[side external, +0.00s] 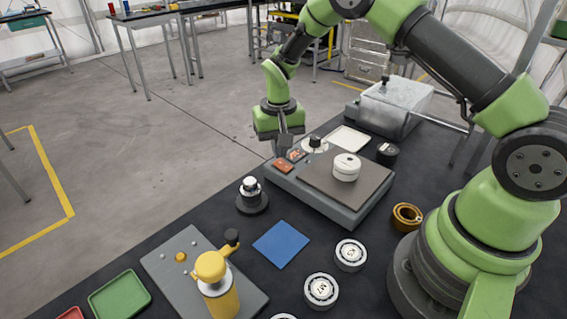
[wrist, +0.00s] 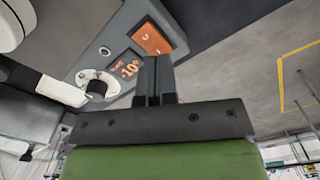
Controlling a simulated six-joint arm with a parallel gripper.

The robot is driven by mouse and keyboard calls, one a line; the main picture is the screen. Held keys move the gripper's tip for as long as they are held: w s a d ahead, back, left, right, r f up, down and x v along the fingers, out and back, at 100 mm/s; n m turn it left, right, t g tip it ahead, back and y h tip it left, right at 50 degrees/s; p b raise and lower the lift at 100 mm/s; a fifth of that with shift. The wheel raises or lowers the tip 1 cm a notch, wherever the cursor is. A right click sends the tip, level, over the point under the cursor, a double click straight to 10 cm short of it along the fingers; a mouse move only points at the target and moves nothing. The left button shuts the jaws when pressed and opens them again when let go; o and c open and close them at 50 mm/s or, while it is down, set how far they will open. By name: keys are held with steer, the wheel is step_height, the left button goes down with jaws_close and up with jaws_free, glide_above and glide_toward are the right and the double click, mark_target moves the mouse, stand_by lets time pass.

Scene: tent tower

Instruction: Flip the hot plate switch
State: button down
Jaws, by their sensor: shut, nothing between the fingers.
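The hot plate has a grey body (side external: 318,205) and a dark flat top (side external: 325,182). Its orange rocker switch (side external: 283,166) sits at the front panel's end and also shows in the wrist view (wrist: 151,38). Beside it are a display with orange digits (wrist: 127,68) and a black knob on a white dial (wrist: 96,88). My gripper (side external: 285,145) is shut and empty, just over the panel by the display and switch. In the wrist view its fingertips (wrist: 155,60) appear just below the switch and partly cover the panel; I cannot tell whether they touch.
A white round piece (side external: 347,167) sits on the hot plate top. A dark-based post (side external: 251,195) stands near the switch end. A metal box (side external: 396,107) and white tray (side external: 348,138) lie behind. A blue square (side external: 281,244) and bearings (side external: 351,255) lie in front.

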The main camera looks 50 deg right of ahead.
steer(key=shift+f, duration=0.9)
stand_by(0.3)
steer(key=shift+r, duration=3.5)
steer(key=shift+r, duration=0.3)
steer(key=s+a+r+t, duration=0.1)
steer(key=s+r+t, duration=0.1)
steer(key=s+r, duration=0.45)
steer(key=s+a+r+t, duration=0.2)
steer(key=s+r, duration=0.1)
steer(key=r, duration=0.6)
steer(key=s+a+r+n+t+y, duration=0.2)
steer(key=s+r+t, duration=0.1)
steer(key=s, duration=1.1)
steer(key=shift+r, duration=0.35)
